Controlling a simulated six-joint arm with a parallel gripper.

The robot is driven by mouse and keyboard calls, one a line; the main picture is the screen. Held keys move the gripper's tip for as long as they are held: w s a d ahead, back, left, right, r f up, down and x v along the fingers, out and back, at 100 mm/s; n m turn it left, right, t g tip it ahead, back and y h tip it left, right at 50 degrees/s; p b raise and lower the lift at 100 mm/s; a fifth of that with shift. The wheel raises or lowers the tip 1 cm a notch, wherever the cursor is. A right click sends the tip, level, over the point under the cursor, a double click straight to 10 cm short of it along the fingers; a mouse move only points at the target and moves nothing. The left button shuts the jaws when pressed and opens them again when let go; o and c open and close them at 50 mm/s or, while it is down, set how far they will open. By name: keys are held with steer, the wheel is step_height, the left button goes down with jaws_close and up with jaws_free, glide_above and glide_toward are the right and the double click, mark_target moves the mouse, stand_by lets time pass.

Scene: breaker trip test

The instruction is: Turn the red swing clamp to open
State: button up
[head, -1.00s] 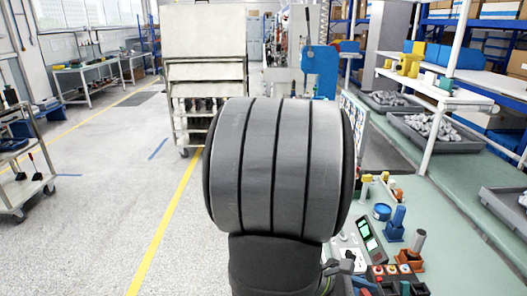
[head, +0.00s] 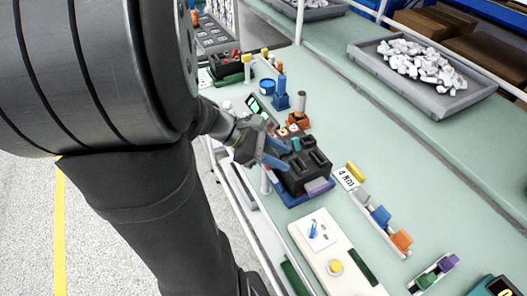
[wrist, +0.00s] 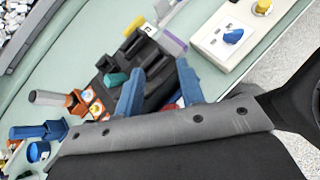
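My gripper (head: 280,155) reaches over the bench beside a black fixture block (head: 305,168) on a blue base. In the wrist view the two blue fingers of my gripper (wrist: 162,72) stand apart with nothing seen held between them. Their tips overlap the black fixture block (wrist: 135,58) in the picture; I cannot tell if they touch it. A teal part (wrist: 117,79) sits on the block beside one finger. A small red patch (wrist: 174,103) shows between the fingers, mostly hidden; I cannot tell whether it is the red swing clamp.
A white panel (head: 318,229) with a blue knob and a yellow button lies in front of the block. Orange and blue holders (head: 298,119) stand behind it. A row of coloured blocks (head: 381,215) is at right. A grey tray of white parts (head: 424,100) stands farther back.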

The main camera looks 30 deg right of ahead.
step_height(320, 180, up, 6)
steer(key=m+y, duration=0.5)
steer(key=y, duration=0.1)
step_height(320, 180, up, 8)
steer(key=r+m+t+y, duration=0.1)
steer(key=m+t+y, duration=0.1)
steer(key=t+y, duration=0.25)
glide_above(269, 168)
steer(key=w, duration=0.2)
steer(key=shift+t+h, duration=0.45)
step_height(269, 168, down, 18)
steer(key=shift+d+r, duration=0.15)
steer(key=shift+c, duration=0.2)
